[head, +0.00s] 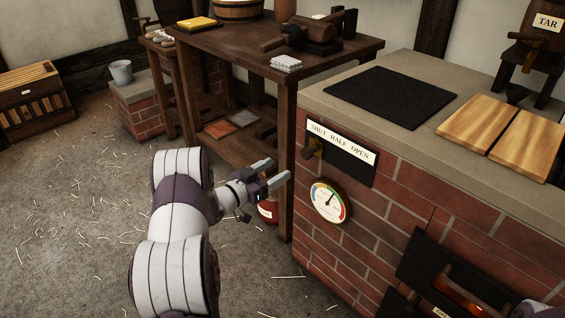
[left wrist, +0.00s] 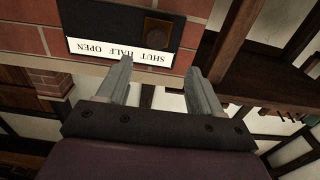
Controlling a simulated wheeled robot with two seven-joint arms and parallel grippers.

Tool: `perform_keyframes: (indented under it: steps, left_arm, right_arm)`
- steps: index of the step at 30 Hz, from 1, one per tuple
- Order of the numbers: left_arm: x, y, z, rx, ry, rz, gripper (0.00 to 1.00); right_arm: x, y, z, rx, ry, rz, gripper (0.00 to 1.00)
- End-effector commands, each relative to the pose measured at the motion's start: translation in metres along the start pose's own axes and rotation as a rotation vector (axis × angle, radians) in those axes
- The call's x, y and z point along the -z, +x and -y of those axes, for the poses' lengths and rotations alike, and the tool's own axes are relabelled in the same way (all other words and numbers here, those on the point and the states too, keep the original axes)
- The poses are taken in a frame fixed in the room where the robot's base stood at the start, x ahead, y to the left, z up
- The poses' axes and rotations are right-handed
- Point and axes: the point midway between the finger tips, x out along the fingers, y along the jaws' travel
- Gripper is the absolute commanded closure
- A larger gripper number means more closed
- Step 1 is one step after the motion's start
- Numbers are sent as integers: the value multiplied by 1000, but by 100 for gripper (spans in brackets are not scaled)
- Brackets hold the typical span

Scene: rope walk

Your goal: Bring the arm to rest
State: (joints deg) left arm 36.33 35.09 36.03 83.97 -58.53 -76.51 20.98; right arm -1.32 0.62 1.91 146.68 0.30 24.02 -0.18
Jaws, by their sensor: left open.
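My left gripper (head: 272,175) is open and empty in the head view, in front of the brick stove and left of its damper plate (head: 341,149). The plate reads SHUT, HALF, OPEN and has a small brown knob (head: 313,148) near its left end, by SHUT. In the left wrist view the two fingers of my gripper (left wrist: 160,85) stand apart with nothing between them. The damper plate (left wrist: 120,38) shows upside down beyond them, with a gap that I cannot judge. My right gripper is not seen; only a pale bit of something shows at the bottom right corner.
The brick stove (head: 400,215) bears a round gauge (head: 329,202), a black plate (head: 391,97) and two wooden boards (head: 478,121). A dark wooden table (head: 232,47) stands behind my gripper, with a red container (head: 267,210) by its leg.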

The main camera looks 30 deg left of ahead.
Motion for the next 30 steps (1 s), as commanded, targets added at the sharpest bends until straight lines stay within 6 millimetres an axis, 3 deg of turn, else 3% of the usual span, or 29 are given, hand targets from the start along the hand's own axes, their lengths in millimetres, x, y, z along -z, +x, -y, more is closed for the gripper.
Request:
perform_keyframes:
  steps: [14, 17, 20, 21, 23, 24, 27, 30]
  left_arm:
    - [-3, 0, 1, 4, 13, 14, 34]
    - [-36, -6, 17, 101, 26, 159, 34]
    - [-92, -47, 36, 320, -31, 501, 34]
    - [-105, -68, 29, 396, -65, 668, 34]
    - [-112, -102, -2, 465, -126, 914, 34]
    - [-109, -123, -31, 485, -169, 1057, 34]
    - [-94, -164, -97, 479, -256, 1292, 34]
    - [-76, -193, -153, 441, -315, 1435, 34]
  right_arm:
    - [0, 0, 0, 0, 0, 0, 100]
    - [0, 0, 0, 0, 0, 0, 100]
    - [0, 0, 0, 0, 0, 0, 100]
    - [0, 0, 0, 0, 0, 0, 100]
    - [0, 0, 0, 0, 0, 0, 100]
    - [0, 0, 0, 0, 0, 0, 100]
    - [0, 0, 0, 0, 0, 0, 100]
    - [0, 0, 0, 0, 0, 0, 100]
